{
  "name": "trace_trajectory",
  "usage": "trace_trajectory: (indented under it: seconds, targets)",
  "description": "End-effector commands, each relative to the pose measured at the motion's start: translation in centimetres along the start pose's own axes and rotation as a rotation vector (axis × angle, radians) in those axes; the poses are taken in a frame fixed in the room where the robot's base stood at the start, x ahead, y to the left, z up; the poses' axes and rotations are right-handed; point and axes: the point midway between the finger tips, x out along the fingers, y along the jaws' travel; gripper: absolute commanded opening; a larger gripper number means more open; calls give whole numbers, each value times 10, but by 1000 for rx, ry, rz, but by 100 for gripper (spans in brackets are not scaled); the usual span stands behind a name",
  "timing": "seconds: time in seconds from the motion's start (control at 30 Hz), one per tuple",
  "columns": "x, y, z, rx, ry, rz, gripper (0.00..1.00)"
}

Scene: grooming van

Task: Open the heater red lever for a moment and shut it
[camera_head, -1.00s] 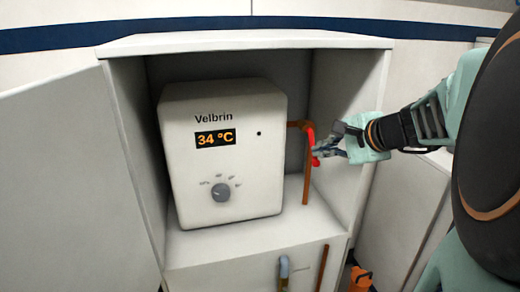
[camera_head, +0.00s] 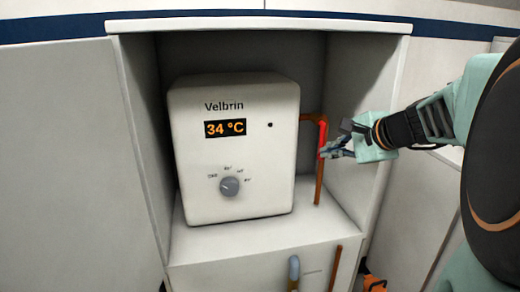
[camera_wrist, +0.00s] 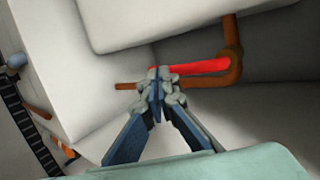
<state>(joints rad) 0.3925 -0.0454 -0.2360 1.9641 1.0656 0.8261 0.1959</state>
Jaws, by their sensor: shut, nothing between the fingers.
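The red lever (camera_head: 323,136) lies along the copper pipe (camera_head: 319,182) at the right side of the heater (camera_head: 236,165). In the wrist view the red lever (camera_wrist: 200,67) runs nearly parallel to the pipe, close beside it. The heater display (camera_head: 225,128) reads 34 °C. My gripper (camera_head: 330,151) is at the lever's lower end, its fingers closed together with nothing between them. In the wrist view the closed fingertips (camera_wrist: 160,80) overlap the lever's free end; whether they touch it I cannot tell. They hide part of the pipe.
The heater stands in an open-fronted cabinet (camera_head: 255,26). The cabinet's right wall (camera_head: 375,110) is close to my gripper. A grey knob (camera_head: 229,186) is on the heater's front. Below are a grey-blue pipe end (camera_head: 294,268) and an orange object (camera_head: 373,284).

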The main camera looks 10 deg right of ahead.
Motion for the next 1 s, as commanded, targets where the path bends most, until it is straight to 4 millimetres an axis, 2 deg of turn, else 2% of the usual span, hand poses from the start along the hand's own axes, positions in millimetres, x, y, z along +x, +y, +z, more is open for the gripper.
trace_trajectory:
  seconds: [0.63,1.0]
  targets:
    - [1,-1,0,0,0,0,0]
    - [-8,-14,1,-1,0,-1,0]
